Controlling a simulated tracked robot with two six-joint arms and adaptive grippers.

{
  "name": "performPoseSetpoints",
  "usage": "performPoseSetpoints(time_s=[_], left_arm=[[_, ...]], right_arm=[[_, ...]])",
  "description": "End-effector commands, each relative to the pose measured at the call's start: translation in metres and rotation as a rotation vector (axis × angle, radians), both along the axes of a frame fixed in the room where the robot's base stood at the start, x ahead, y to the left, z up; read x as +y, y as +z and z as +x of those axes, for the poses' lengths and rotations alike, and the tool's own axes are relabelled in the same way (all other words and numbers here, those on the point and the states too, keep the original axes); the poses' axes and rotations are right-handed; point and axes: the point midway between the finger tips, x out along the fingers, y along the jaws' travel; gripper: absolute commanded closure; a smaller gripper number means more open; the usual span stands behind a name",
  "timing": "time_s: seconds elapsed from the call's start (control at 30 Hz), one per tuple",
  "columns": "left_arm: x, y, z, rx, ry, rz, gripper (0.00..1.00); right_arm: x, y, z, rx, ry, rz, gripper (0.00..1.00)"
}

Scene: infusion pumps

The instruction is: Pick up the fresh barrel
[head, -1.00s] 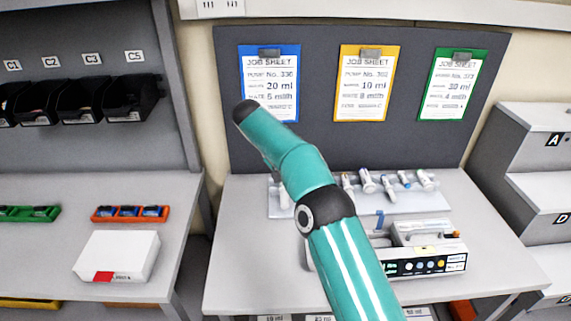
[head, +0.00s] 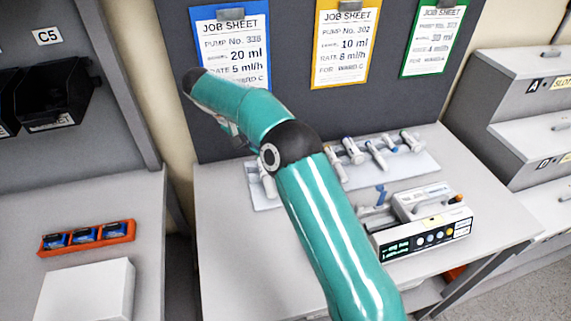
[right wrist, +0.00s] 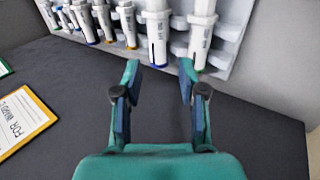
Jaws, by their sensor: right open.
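Several white syringe barrels with coloured ends lie on a pale rack (head: 425,163) at the back of the bench; one is this barrel (head: 352,151). I cannot tell which is the fresh one. In the right wrist view, a barrel with a dark blue line (right wrist: 157,38) lies just beyond the gap between my fingertips. A barrel with a green-yellow end (right wrist: 199,38) lies beyond the right finger. My right gripper (right wrist: 160,75) is open and empty, apart from the barrels. In the head view my teal arm hides part of the rack. My left gripper is not in view.
A white pump (head: 425,222) with a lit display stands on the bench in front of the rack. Blue, yellow (head: 342,45) and green job sheets hang on the dark board behind. An orange tray (head: 87,238) and a white box (head: 85,292) are on the left bench. Grey stepped shelves (head: 510,120) stand at right.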

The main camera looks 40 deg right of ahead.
Motion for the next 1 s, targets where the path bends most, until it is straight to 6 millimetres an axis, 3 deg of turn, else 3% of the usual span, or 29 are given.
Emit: performPoseSetpoints(time_s=[0.23, 0.53, 0.8, 1.0], left_arm=[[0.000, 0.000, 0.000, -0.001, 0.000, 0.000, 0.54], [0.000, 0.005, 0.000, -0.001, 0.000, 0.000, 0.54], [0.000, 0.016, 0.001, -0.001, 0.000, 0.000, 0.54], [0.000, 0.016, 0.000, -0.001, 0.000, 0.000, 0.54]], right_arm=[[-0.024, -0.037, -0.013, 0.002, -0.002, -0.001, 0.59], [-0.034, -0.053, -0.018, 0.002, -0.002, 0.000, 0.59], [-0.053, -0.083, -0.026, 0.001, -0.002, 0.000, 0.59], [-0.055, -0.089, -0.027, -0.002, -0.001, -0.001, 0.59]])
